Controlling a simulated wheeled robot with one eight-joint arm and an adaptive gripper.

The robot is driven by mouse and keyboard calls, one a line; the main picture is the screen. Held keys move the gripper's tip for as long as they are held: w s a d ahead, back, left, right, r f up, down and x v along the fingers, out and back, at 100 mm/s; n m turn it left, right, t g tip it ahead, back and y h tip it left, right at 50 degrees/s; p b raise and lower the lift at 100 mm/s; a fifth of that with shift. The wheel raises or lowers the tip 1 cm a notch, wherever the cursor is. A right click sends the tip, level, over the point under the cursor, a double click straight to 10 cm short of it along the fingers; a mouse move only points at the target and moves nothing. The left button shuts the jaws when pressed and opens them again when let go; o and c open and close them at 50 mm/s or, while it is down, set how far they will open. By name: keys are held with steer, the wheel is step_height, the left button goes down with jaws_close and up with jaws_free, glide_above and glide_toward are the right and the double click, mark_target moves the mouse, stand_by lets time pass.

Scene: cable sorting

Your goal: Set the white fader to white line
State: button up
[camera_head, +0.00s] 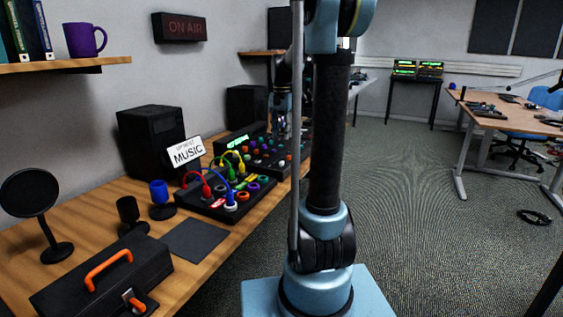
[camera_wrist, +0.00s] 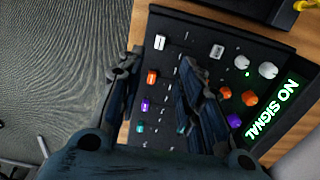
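The mixer panel (camera_wrist: 195,28) is black and fills the middle of the wrist view. The white fader cap is ahead of the fingertips, untouched. In the head view my gripper (camera_head: 281,122) is over the far mixer.
Orange (camera_wrist: 152,77), purple (camera_wrist: 145,105) and teal (camera_wrist: 140,127) caps line up below the white one. White knobs (camera_wrist: 241,60) and a green "NO SIGNAL" display (camera_wrist: 272,108) are at right. A cable-patched box (camera_head: 222,203) and a toolbox (camera_head: 105,280) stand nearer on the desk.

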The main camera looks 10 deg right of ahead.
mark_target(282, 164)
step_height(282, 164, down, 12)
steer(key=shift+f, duration=0.2)
stand_by(0.4)
jaws_close()
